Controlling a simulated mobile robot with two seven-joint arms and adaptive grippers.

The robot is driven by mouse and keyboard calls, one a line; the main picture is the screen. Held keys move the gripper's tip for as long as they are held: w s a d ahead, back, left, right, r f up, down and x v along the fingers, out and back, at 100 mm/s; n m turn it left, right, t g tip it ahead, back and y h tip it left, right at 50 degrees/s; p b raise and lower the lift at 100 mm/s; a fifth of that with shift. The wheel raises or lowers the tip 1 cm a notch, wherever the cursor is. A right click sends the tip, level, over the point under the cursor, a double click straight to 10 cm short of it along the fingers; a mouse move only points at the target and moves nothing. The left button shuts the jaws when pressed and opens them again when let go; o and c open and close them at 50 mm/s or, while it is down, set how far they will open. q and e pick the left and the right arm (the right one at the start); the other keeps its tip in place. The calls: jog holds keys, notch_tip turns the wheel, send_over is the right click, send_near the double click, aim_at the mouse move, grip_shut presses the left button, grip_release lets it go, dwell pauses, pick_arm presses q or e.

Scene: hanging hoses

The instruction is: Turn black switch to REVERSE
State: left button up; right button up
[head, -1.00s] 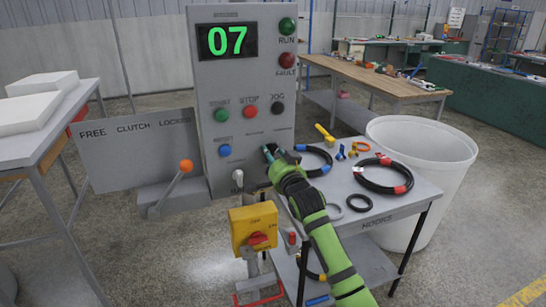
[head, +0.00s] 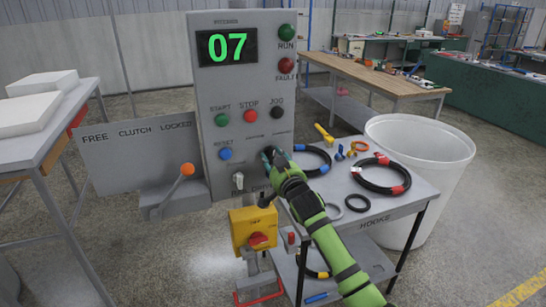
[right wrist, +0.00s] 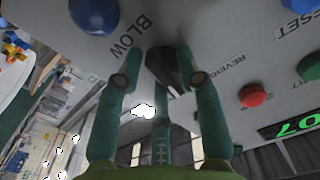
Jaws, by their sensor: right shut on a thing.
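The control panel (head: 205,110) stands upright in front of me. My right gripper (head: 270,155) is at its lower right face and hides most of the black switch in the head view. In the right wrist view the black switch (right wrist: 168,68) shows as a dark knob between the fingers of my right gripper (right wrist: 162,78), which is shut on it. The word REVERSE, partly cut off, is printed beside the knob, and BLOW on the other side. My left gripper is not in view.
A yellow box with a red switch (head: 254,230) is below the panel. A lever with an orange knob (head: 187,169) is at left. A grey table (head: 405,200) with hoses and a white bin (head: 425,165) stand at right.

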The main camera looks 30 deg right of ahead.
jog(key=shift+d+n, duration=0.15)
jog(key=shift+n, duration=0.85)
jog(key=o, duration=0.9)
jog(key=shift+c, duration=0.2)
jog(key=v, duration=1.2)
